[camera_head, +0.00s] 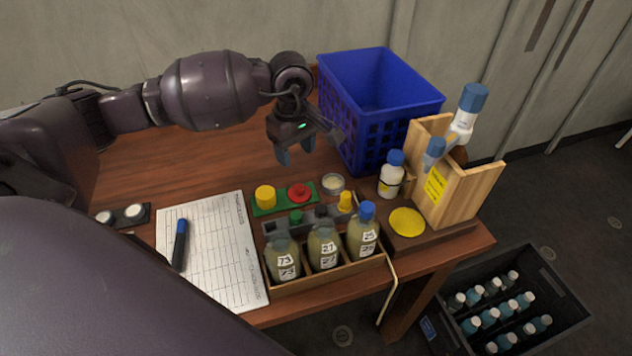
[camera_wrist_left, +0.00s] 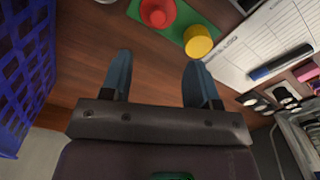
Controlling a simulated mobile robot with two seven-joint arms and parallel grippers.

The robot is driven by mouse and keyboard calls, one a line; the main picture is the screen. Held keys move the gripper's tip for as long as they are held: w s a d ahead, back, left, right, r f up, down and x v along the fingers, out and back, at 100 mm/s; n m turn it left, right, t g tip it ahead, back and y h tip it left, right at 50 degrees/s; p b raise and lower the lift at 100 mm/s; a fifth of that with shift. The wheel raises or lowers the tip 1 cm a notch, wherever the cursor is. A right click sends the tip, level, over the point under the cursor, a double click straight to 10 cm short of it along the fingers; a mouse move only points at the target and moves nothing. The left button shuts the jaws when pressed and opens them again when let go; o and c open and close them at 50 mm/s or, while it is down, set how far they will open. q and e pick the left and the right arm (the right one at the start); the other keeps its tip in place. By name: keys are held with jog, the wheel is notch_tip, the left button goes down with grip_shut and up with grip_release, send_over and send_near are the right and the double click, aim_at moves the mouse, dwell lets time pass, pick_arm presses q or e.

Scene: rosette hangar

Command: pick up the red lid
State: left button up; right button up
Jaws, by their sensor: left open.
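The red lid (camera_head: 299,192) lies on a green strip (camera_head: 274,208), beside a yellow lid (camera_head: 265,196). In the left wrist view the red lid (camera_wrist_left: 158,12) is at the top edge, partly cut off, beyond the fingertips and roughly in line with the gap between them. My left gripper (camera_head: 297,154) is open and empty, above the table behind the lid. It also shows in the left wrist view (camera_wrist_left: 158,62), its two blue-grey fingers apart and touching nothing. My right gripper is not in view.
A blue crate (camera_head: 345,92) stands to the gripper's right. In front of the lid is a wooden rack (camera_head: 330,273) of bottles. A metal cup (camera_head: 333,183), a white bottle (camera_head: 391,178) and a wooden holder (camera_head: 460,195) stand right. A paper sheet (camera_head: 222,238) lies left. The table behind the lid is clear.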

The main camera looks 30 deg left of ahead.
pick_arm(q)
send_over(299, 186)
jog(key=f, duration=0.5)
jog(key=shift+s+a+f, duration=0.1)
jog(key=shift+s, duration=0.15)
jog(key=shift+w+f, duration=0.2)
jog(key=shift+f, duration=2.65)
jog(key=c, duration=1)
